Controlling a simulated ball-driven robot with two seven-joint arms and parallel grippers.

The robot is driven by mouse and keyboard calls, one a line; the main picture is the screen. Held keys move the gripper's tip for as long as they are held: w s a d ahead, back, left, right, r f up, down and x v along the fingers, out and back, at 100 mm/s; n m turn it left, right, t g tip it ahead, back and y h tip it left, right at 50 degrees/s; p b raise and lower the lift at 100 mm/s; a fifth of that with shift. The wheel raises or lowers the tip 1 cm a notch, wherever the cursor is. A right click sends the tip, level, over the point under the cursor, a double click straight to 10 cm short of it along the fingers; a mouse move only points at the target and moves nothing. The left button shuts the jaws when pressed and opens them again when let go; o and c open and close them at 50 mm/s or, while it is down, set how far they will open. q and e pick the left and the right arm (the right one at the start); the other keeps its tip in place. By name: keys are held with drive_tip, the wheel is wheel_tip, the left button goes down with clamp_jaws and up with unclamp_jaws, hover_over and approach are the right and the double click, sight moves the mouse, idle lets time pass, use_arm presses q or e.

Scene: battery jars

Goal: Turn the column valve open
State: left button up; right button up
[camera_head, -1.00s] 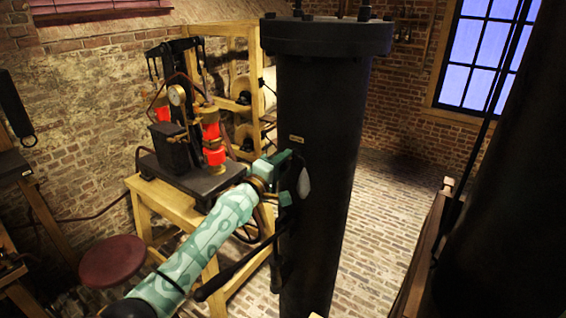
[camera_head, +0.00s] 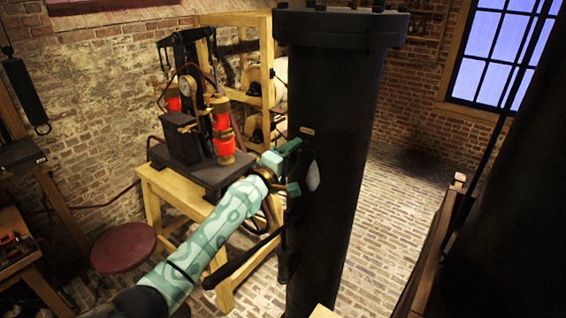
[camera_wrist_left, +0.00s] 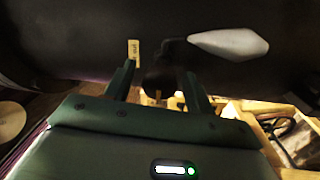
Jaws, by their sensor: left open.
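The column (camera_head: 335,215) is a thick dark cylinder with a flanged top, standing in the middle of the head view. Its valve has a pale grey lever handle (camera_head: 313,177), which points down in the head view. The handle (camera_wrist_left: 230,43) also shows in the left wrist view, reaching right from a dark valve stem (camera_wrist_left: 160,75). My left gripper (camera_head: 292,166) is open at the column's left side. In the wrist view its fingers (camera_wrist_left: 158,70) stand on either side of the stem; I cannot tell whether they touch it. My right gripper is out of view.
A small brass-coloured tag (camera_head: 307,131) sits on the column above the valve. A wooden table (camera_head: 165,190) with red-and-black apparatus stands behind my left arm. A round red stool (camera_head: 123,247) is at lower left. Brick floor (camera_head: 395,215) is open right of the column.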

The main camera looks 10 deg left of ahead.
use_arm(q)
drive_tip(key=p+v, duration=0.2)
drive_tip(key=v, duration=1.4)
